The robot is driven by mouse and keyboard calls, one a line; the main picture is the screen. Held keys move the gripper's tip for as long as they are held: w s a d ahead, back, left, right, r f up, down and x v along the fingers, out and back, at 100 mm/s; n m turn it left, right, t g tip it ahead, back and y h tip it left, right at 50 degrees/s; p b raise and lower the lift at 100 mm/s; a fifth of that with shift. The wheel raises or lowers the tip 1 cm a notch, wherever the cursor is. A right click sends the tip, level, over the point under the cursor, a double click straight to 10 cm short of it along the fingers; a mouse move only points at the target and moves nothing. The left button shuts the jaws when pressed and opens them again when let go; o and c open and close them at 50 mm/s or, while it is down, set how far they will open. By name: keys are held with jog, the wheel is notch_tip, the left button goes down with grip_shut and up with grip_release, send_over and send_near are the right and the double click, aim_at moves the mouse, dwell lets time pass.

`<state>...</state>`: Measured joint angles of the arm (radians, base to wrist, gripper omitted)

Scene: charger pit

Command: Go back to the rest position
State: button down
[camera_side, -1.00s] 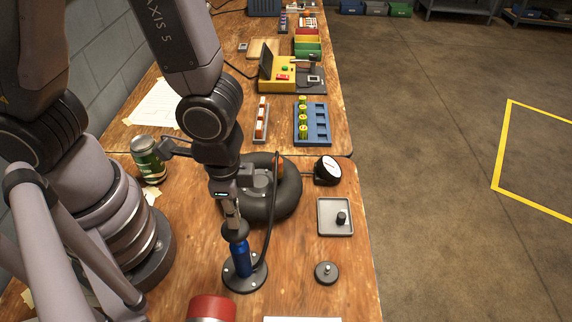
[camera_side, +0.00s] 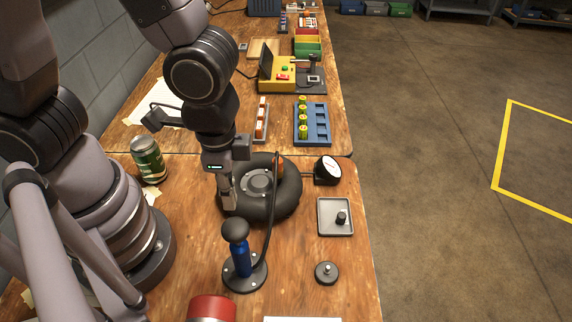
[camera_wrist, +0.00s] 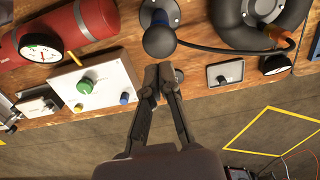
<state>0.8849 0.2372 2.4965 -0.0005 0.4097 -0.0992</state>
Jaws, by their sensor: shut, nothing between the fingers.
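My gripper (camera_side: 228,204) is shut and empty, pointing down just above the black round knob (camera_side: 236,231) of a blue hand pump (camera_side: 241,262). A small gap shows between the fingertips and the knob. The pump stands upright on a round dark base. In the wrist view my fingertips (camera_wrist: 160,76) are together, and the knob (camera_wrist: 159,41) lies just beyond them. A black tire (camera_side: 287,192) lies behind the pump, and a hose joins the two. My gripper hides part of the tire's left side.
A gauge (camera_side: 328,170), a grey tray (camera_side: 336,231) with a black cap and a round dark disc (camera_side: 326,272) are to the right. A green can (camera_side: 148,158) stands left. A red cylinder (camera_wrist: 95,18) and a white panel (camera_wrist: 104,72) with knobs lie left in the wrist view.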

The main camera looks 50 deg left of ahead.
jog(key=shift+r, duration=1.1)
jog(key=shift+w, duration=0.1)
jog(key=w+a+r+n+t+h, duration=0.15)
jog(key=w+a+r+n, duration=0.25)
jog(key=a+r, duration=0.5)
jog(key=s+a+r+n+t+y, duration=0.1)
jog(key=s+a+r+n+t, duration=0.3)
jog(key=a+r, duration=0.4)
jog(key=s+a+n, duration=0.1)
jog(key=a, duration=0.1)
jog(key=shift+a, duration=0.3)
